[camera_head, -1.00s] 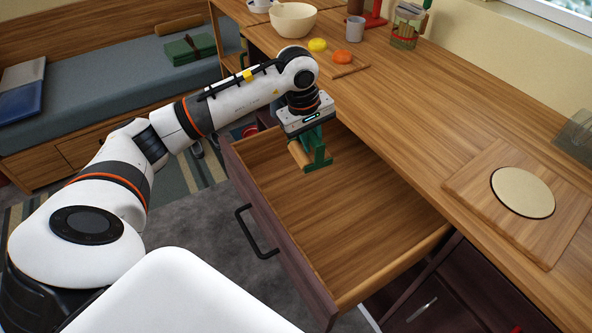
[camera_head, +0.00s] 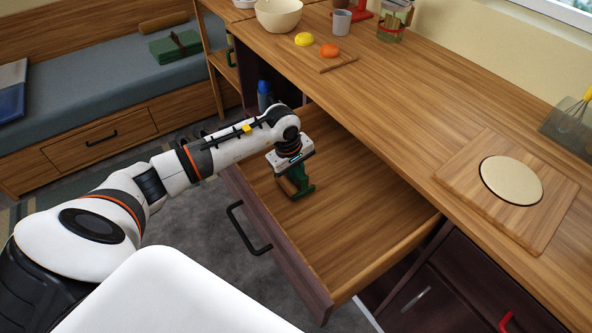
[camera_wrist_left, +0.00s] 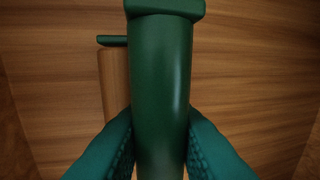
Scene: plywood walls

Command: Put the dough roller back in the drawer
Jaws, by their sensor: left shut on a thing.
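The dough roller has a green handle (camera_wrist_left: 162,85) and a pale wooden roller (camera_wrist_left: 115,80), partly hidden behind the handle in the left wrist view. In the head view, the dough roller (camera_head: 287,187) is low inside the open drawer (camera_head: 350,225), towards its far left end. I cannot tell whether it touches the drawer floor. My left gripper (camera_head: 296,172) points down into the drawer and is shut on the green handle, with a teal finger on each side in the left wrist view. The rest of the drawer floor is bare. My right gripper is not in view.
The wooden countertop (camera_head: 420,120) runs along the drawer's right side. It holds a round board (camera_head: 511,181), a bowl (camera_head: 279,14), a grey cup (camera_head: 341,22) and a jar (camera_head: 394,22). The drawer's black handle (camera_head: 245,232) sticks out at the front.

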